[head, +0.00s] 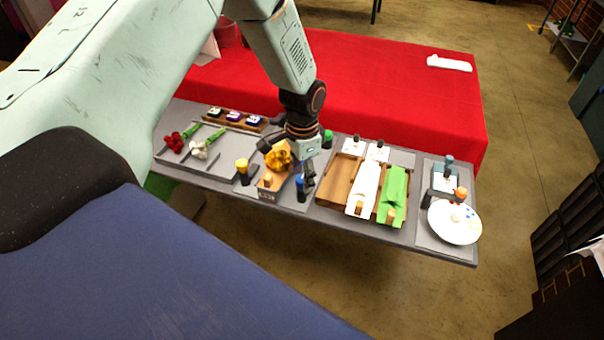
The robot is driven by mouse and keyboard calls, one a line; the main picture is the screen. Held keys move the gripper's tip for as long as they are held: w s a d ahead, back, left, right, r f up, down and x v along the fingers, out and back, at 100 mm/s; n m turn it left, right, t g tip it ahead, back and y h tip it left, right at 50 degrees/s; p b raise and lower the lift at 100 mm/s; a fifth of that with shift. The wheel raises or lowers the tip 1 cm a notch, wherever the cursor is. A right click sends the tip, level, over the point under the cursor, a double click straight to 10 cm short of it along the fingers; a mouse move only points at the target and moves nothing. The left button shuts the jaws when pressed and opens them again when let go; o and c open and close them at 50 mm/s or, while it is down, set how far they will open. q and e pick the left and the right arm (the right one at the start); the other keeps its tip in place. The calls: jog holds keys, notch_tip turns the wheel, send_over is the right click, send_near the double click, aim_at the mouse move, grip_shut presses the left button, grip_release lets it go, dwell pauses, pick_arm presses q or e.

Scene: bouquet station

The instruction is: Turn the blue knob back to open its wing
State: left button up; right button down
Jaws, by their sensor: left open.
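The blue knob (300,183) stands upright on a grey plate near the front edge of the grey table (400,236), right of a small box. My left gripper (296,168) is open and points down just above and behind the blue knob. One dark finger comes down close to the knob's right side; I cannot tell if they touch. A gold, crumpled-looking piece (278,157) shows beside the gripper, above the small box with a wooden block (267,180). I cannot make out a wing or its position. My right gripper is not in view.
A yellow knob (242,166) stands to the left and a green knob (327,135) behind. A wooden tray (337,180) with white (364,180) and green (395,190) wraps is at the right. Red (174,142) and white flowers (199,150) lie left. A white plate (446,233) sits far right.

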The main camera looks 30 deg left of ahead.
aim_at(302, 178)
pick_arm(q)
notch_tip(302, 178, up, 12)
dwell(0.4)
jog(key=shift+s, duration=0.1)
jog(key=shift+f, duration=0.1)
jog(key=s+d+f+n, duration=0.2)
jog(key=s+d+f, duration=0.3)
jog(key=s+f, duration=0.45)
jog(key=s+d+f+n, duration=0.25)
jog(key=s+f, duration=0.35)
jog(key=s, duration=0.5)
jog(key=s+d+f+n, duration=0.1)
jog(key=s+f+n, duration=0.35)
jog(key=s, duration=0.75)
notch_tip(302, 178, down, 17)
jog(key=m+b, duration=0.2)
jog(key=b, duration=1.4)
jog(key=shift+w+a, duration=0.15)
jog(key=shift+w, duration=0.15)
